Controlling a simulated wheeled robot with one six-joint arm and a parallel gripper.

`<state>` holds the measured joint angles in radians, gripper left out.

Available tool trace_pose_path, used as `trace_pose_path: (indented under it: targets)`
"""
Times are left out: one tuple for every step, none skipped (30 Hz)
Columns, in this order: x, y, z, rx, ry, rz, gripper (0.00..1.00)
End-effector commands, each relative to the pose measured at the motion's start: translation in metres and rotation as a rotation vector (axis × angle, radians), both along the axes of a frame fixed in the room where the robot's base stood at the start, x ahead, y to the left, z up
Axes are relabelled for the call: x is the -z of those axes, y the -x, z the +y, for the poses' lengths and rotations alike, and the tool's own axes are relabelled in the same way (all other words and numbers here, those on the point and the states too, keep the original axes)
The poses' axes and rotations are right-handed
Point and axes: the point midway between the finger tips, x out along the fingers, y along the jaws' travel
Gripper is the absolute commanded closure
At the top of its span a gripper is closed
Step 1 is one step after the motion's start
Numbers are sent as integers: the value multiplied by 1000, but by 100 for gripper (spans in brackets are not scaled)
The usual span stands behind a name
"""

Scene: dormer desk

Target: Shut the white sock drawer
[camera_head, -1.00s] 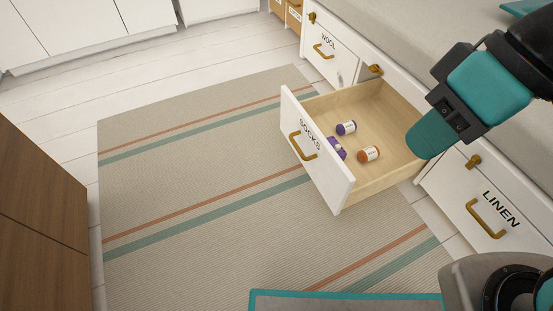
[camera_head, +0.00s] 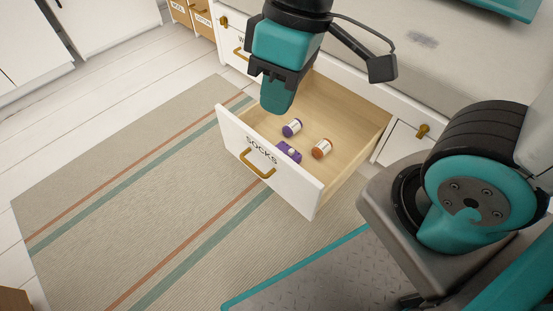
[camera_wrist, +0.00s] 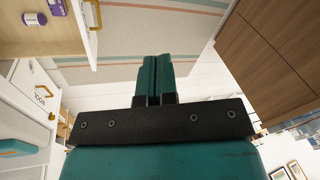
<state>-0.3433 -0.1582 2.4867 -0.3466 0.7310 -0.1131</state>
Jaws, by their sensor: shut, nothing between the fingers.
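The white sock drawer (camera_head: 238,139), labelled SOCKS, stands pulled out from the white cabinet, with a brass handle (camera_head: 257,166) on its front. My gripper (camera_head: 277,98) is shut and empty. In the head view it overlaps the far left part of the drawer; I cannot tell its height above it. In the wrist view the closed fingers (camera_wrist: 154,78) point past the drawer, whose box edge (camera_wrist: 60,45) shows at the upper left.
The WOOL drawer (camera_head: 234,44) is left of it, partly hidden by my arm. A striped rug (camera_head: 150,180) covers the floor before the drawer, with free room there. The grey countertop (camera_head: 440,50) lies above. A brown wooden panel (camera_wrist: 268,55) shows at the right of the wrist view.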

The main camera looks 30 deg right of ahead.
Motion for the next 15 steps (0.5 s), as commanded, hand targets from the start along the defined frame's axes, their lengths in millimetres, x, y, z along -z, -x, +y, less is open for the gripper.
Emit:
trace_pose_path:
  targets:
    - [21, -13, 4, -53, 57, 19, 100]
    - [33, -21, 6, -87, 96, 25, 100]
    - [49, -32, 9, -137, 152, 31, 100]
    - [63, -41, 12, -179, 197, 36, 100]
    - [77, -48, 15, -222, 242, 41, 100]
    - [96, -57, 19, -280, 304, 47, 100]
    - [111, -63, 22, -325, 352, 51, 100]
    - [126, -69, 25, -371, 400, 55, 100]
    - [146, -75, 29, -434, 465, 61, 100]
    - [161, -78, 31, -482, 514, 67, 100]
    - [177, -82, 34, -530, 565, 71, 100]
    - [197, -85, 37, -594, 634, 77, 100]
    - [212, -86, 39, -644, 686, 82, 100]
    - [227, -88, 41, -694, 737, 87, 100]
    - [246, -88, 43, -758, 806, 93, 100]
